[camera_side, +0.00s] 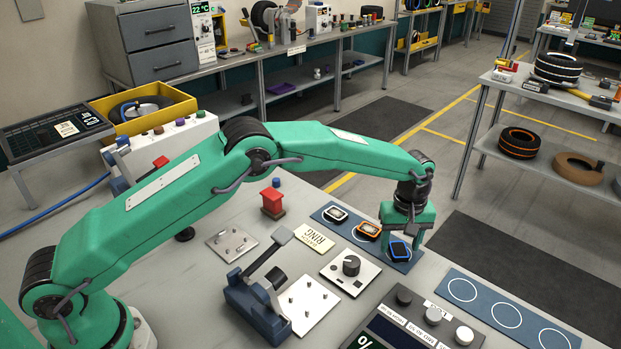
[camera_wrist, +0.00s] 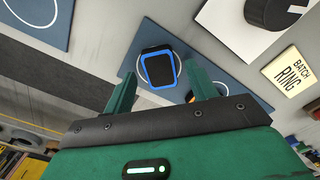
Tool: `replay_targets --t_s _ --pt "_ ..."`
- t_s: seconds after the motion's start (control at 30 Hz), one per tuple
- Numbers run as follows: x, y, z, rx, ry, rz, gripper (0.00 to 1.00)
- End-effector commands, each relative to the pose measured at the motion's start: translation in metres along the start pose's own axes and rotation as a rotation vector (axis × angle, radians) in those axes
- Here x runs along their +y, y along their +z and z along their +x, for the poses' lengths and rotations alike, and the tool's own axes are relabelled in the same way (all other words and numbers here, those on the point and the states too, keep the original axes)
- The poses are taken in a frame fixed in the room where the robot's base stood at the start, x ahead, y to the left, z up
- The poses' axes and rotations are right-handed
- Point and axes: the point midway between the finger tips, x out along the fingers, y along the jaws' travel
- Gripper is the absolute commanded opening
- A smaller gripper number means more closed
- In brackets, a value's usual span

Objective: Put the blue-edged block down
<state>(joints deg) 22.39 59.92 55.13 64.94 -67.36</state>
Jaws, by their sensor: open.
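The blue-edged block (camera_side: 399,250) has a dark face. It lies in the ring at the near right end of a dark blue mat (camera_side: 324,216), and it also shows in the wrist view (camera_wrist: 159,69), where a white ring line is visible around part of it. My gripper (camera_side: 404,241) is open over the block. In the wrist view its two green fingers (camera_wrist: 161,76) stand on either side of the block, with gaps between them and its edges. An orange-edged block (camera_side: 367,229) and a white-edged block (camera_side: 336,214) lie on the same mat.
A second blue mat (camera_side: 482,311) with empty white rings lies to the right. A knob panel (camera_side: 350,272), a lever clamp (camera_side: 262,300), a "BATCH RING" card (camera_side: 314,238) and a display console (camera_side: 398,330) stand nearby. Bare bench separates the two mats.

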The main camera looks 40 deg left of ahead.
Motion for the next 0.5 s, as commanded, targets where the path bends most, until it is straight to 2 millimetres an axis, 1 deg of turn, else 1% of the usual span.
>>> replay_targets --t_s 0.27,0.5 --pt "0.001 0.0 -0.035 0.002 0.004 0.0 0.57" --pt "0.001 0.0 -0.075 0.001 0.003 0.0 0.57"
